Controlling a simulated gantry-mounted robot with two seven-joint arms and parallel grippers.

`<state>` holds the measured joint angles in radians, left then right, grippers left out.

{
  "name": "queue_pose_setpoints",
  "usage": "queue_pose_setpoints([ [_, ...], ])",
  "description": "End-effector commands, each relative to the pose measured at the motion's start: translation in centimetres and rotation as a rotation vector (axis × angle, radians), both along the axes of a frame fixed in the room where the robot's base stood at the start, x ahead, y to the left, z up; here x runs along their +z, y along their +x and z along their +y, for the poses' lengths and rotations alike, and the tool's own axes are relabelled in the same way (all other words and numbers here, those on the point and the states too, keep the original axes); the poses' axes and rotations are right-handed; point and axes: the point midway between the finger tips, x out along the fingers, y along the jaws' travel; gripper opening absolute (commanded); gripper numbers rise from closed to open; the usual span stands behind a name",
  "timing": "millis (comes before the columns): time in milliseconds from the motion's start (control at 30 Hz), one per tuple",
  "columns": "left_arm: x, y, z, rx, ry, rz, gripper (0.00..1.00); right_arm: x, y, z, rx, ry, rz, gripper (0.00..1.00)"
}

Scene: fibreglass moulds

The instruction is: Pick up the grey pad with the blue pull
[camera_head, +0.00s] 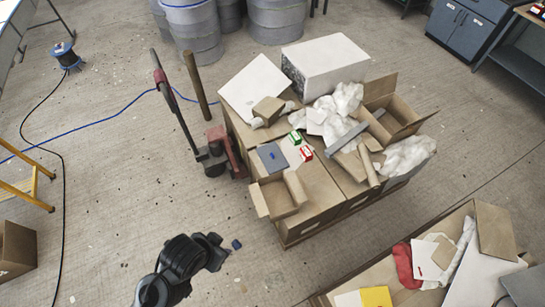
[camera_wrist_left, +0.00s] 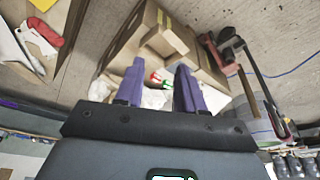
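The grey pad (camera_head: 271,157) with a small blue mark on it lies flat on the cartons, just left of a green box and a red box. I cannot make it out in the left wrist view. My left gripper (camera_head: 234,245) is low in the head view, over the floor and well short of the pad. In the left wrist view its two purple fingers stand apart with nothing held, so my left gripper (camera_wrist_left: 160,68) is open. My right gripper is in neither view.
The cartons (camera_head: 318,210) carry an open box (camera_head: 280,198), white wrapping (camera_head: 340,103), and the green (camera_head: 296,137) and red (camera_head: 306,153) boxes. A red pallet truck (camera_head: 217,148) stands at their left. A second loaded pallet (camera_head: 430,297) is lower right. Open floor lies left.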

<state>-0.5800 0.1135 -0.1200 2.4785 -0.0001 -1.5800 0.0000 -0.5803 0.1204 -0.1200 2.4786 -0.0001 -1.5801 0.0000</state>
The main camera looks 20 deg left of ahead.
Motion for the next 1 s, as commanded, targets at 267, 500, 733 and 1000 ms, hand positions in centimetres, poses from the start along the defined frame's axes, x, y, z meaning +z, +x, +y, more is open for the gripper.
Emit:
queue_pose_setpoints([
  [267,0.04,0.01,0.08,-0.002,0.003,-0.001,0.38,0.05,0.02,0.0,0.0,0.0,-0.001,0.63],
  [500,0.04,0.0,0.24,-0.007,0.011,-0.002,0.47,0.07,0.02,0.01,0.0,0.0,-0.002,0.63],
  [733,0.05,0.0,0.27,-0.008,0.012,-0.002,0.68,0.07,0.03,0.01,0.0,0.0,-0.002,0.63],
  [1000,0.14,0.24,0.02,0.025,-0.008,-0.013,0.68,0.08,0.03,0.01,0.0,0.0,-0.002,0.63],
])
